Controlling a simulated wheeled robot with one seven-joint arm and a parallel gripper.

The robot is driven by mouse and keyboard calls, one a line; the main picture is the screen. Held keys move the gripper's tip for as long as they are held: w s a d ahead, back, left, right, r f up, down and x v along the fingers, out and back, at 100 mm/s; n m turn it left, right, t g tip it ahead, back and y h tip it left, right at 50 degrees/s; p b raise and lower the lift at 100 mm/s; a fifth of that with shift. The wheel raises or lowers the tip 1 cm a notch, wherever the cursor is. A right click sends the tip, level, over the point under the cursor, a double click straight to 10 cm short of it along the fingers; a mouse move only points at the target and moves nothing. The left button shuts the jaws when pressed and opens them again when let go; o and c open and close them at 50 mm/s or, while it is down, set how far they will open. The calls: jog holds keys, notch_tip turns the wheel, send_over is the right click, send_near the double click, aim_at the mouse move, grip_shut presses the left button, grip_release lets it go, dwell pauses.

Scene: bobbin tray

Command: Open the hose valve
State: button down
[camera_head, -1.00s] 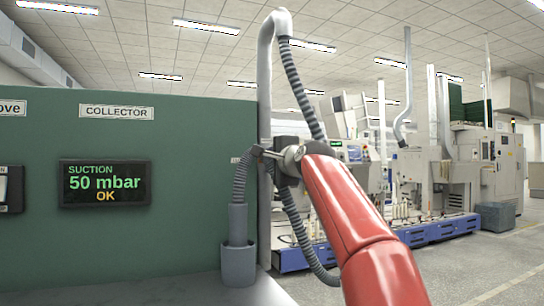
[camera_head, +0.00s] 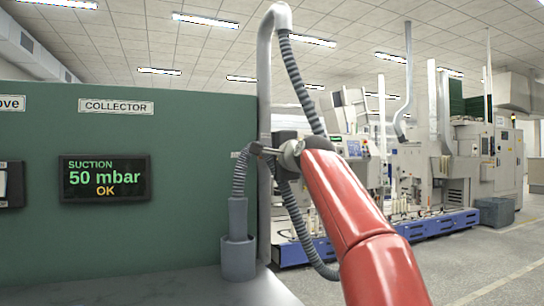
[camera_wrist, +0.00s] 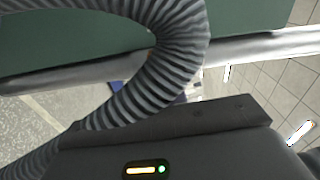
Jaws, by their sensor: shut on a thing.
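A ribbed grey hose (camera_head: 240,175) rises from a grey cup-shaped holder (camera_head: 238,258) on the ledge to the end of my red arm. The small grey hose valve (camera_head: 256,149) is at its top end, in front of the steel pipe's edge. My gripper (camera_head: 268,151) is shut on the hose valve there. The fingertips and the valve's lever are too small and overlapped to tell apart. In the wrist view the ribbed hose (camera_wrist: 170,65) curves close across the picture and hides the fingers; the dark wrist housing shows a lit strip.
A steel pipe (camera_head: 265,80) stands at the green panel's right edge, with a second ribbed hose (camera_head: 300,85) hanging from it behind my arm. A screen (camera_head: 104,179) reads SUCTION 50 mbar OK. Machines (camera_head: 430,175) stand behind at right; floor is open at far right.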

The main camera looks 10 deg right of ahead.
jog(key=shift+f+n+b, duration=0.1)
jog(key=shift+n+b, duration=0.2)
jog(key=shift+n, duration=8.3)
jog(key=c, duration=1.4)
grip_release()
